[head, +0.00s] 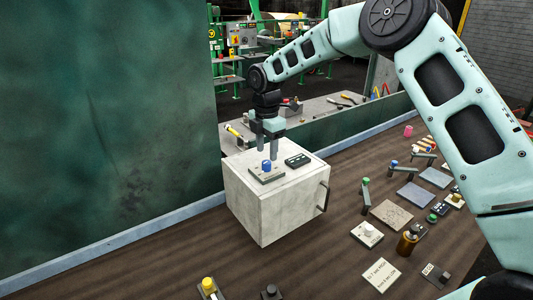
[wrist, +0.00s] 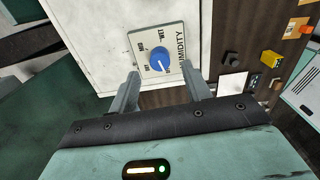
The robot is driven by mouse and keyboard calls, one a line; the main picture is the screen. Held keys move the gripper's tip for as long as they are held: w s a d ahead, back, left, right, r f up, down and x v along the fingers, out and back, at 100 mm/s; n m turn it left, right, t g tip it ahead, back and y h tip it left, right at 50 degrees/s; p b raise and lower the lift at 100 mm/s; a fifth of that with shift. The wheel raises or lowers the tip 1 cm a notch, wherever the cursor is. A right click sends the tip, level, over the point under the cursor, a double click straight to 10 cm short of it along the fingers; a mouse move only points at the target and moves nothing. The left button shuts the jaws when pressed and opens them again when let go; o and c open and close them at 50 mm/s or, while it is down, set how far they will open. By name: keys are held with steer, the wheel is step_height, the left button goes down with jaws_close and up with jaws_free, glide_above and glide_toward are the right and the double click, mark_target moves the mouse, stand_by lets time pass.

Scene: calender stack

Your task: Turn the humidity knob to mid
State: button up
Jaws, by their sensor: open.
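The humidity knob (head: 267,165) is a round blue knob on a flat plate (head: 259,176) on top of a white box (head: 262,212). In the wrist view the blue knob (wrist: 160,62) sits on the plate marked HUMIDITY (wrist: 177,42), with small position labels on one side that are hard to read. A pale mark on the knob points toward the lower right of that view. My gripper (head: 268,155) points down just above the knob. In the wrist view its open fingers (wrist: 160,76) stand on either side of the knob's near edge, with nothing held.
A small dark display (head: 298,160) lies beside the plate on the box. The box has a dark handle (head: 323,197) on its right side. Several panels, levers and buttons cover the brown bench at the right. A green wall (head: 105,120) stands at the left.

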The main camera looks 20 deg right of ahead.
mark_target(267, 162)
steer(key=shift+f+p, duration=0.45)
steer(key=shift+f, duration=1.45)
steer(key=c, duration=1)
